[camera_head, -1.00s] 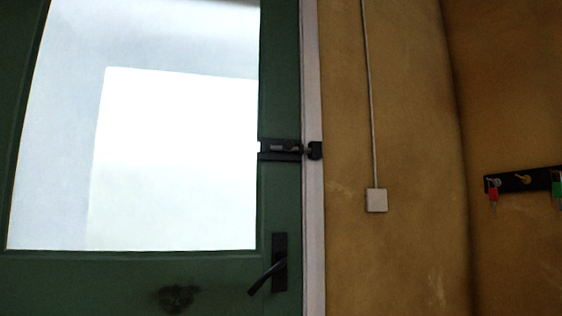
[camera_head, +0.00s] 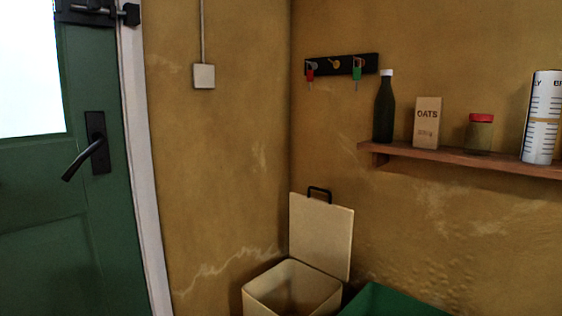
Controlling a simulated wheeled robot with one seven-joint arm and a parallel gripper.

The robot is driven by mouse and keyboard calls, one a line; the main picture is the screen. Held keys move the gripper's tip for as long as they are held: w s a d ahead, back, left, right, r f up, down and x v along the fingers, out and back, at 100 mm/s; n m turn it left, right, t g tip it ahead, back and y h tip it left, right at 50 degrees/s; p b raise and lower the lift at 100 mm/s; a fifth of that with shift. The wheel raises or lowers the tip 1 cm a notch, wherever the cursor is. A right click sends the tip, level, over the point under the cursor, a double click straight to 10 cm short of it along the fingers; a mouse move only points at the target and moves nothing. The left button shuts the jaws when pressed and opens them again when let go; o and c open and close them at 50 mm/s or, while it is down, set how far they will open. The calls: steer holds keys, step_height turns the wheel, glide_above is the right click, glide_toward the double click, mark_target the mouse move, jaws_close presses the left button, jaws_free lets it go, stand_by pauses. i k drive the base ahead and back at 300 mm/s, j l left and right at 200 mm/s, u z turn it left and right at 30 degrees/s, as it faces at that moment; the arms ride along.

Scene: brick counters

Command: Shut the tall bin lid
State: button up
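A cream tall bin (camera_head: 268,304) stands in the corner at the bottom of the head view, its lower part cut off by the frame edge. Its lid (camera_head: 321,233) is open and stands nearly upright along the bin's right rear side, close to the wall. A black handle (camera_head: 319,193) is on the lid's top edge. The bin's opening is uncovered, and its floor cannot be made out. My gripper is not in view.
A green container (camera_head: 390,302) stands right of the bin, partly cut off. A wooden shelf (camera_head: 470,160) above holds a bottle, an oats packet, a red-lidded jar and a measuring cylinder. A green door (camera_head: 50,220) with a black handle is at left.

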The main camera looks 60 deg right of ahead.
mark_target(321, 232)
steer(key=z, duration=2.35)
